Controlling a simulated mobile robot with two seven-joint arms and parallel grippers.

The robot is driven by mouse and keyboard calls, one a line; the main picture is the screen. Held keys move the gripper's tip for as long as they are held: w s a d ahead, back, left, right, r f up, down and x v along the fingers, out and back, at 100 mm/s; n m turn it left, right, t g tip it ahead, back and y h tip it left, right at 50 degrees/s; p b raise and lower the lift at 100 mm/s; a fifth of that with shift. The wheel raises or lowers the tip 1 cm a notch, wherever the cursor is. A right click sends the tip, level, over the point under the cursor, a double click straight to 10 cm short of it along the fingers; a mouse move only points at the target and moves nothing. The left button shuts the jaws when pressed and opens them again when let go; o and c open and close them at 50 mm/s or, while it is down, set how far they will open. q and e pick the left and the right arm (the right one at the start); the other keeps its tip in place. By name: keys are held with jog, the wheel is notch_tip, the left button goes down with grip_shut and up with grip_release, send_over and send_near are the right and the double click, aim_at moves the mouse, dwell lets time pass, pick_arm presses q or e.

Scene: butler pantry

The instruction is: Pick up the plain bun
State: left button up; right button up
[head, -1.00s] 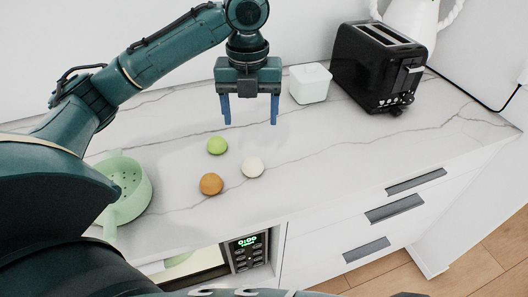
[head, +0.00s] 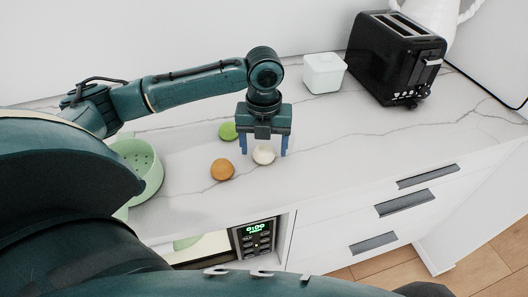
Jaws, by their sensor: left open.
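Three small round buns lie on the white marble counter (head: 345,150). The white bun (head: 263,157), which looks like the plain one, lies nearest my left gripper. The green bun (head: 227,131) is behind and to the left. The orange-brown bun (head: 222,169) is in front and to the left. My left gripper (head: 264,153) is open and points down, with its blue fingers on either side of the white bun in the picture. Its body hides a little of the space behind that bun. I cannot tell whether a finger touches the bun. My right gripper is not in view.
A pale green colander (head: 146,168) stands at the left, partly behind my arm. A microwave (head: 252,240) sits below the counter's front edge. The counter right of the gripper is clear.

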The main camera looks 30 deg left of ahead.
pick_arm(q)
jog(key=shift+f, duration=0.1)
jog(key=shift+c, duration=0.3)
jog(key=c, duration=1)
